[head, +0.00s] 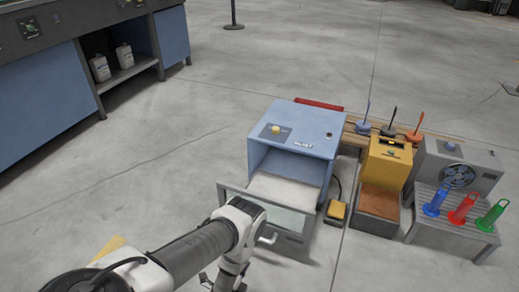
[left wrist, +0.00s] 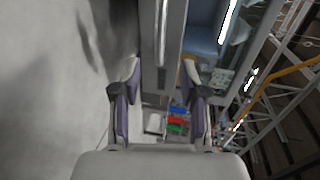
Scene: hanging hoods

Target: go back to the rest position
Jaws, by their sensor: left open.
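My left arm (head: 200,250) reaches in from the lower left and bends down in front of the blue cabinet (head: 302,118). My left gripper is low at the bottom edge of the head view, partly hidden by the arm. In the left wrist view its two fingers (left wrist: 160,92) stand wide apart, with nothing held between them. A grey vertical edge (left wrist: 162,45) lies beyond the fingertips; I cannot tell how far off. My right gripper is in neither view.
The cabinet's glass front panel (head: 285,220) is beside my arm. Right of it are a yellow machine (head: 390,160), a grey fan unit (head: 468,152) and a small table (head: 425,222) with coloured holders. A blue workbench (head: 45,125) stands at left. Floor between is clear.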

